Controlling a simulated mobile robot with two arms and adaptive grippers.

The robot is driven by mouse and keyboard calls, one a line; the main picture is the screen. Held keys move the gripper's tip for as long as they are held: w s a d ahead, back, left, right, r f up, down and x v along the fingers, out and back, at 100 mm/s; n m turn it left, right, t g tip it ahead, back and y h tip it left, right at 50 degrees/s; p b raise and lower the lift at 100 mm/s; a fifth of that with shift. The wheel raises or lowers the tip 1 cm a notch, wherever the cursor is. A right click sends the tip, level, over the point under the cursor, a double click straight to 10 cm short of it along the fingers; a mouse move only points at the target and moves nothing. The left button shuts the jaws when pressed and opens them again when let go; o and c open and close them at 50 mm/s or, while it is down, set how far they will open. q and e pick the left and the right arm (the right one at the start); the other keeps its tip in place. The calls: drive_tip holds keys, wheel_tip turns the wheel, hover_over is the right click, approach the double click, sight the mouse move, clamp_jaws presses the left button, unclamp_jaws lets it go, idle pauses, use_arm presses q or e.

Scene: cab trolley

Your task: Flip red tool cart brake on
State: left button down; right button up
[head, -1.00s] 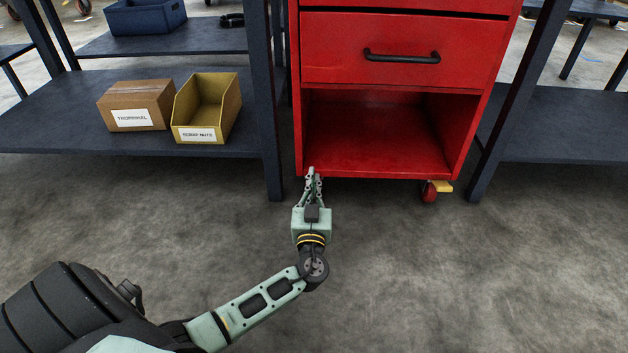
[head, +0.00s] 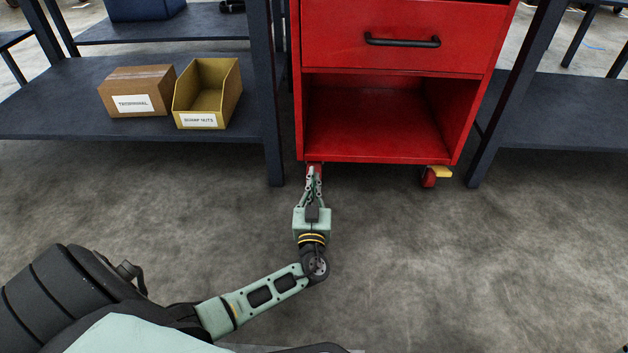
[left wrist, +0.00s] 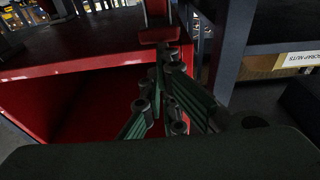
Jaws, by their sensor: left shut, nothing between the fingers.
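The red tool cart (head: 376,156) stands ahead, with a drawer above an open lower compartment. In the left wrist view the fingers (left wrist: 166,62) point towards a small red part (left wrist: 159,34) below the cart's edge (left wrist: 85,63).
A dark shelf unit (head: 60,130) stands close on the left, holding a cardboard box (head: 138,90) and a yellow bin (head: 226,105). Another dark table (head: 570,115) stands on the right. The grey floor (head: 450,270) in front is clear.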

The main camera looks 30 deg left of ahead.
use_arm(q)
drive_tip(key=shift+s+f+h, duration=0.15)
drive_tip(key=shift+f+h, duration=0.15)
drive_tip(key=shift+f, duration=0.55)
drive_tip(key=shift+d, duration=0.1)
wheel_tip(320, 180, up, 12)
drive_tip(key=shift+w+f, duration=0.2)
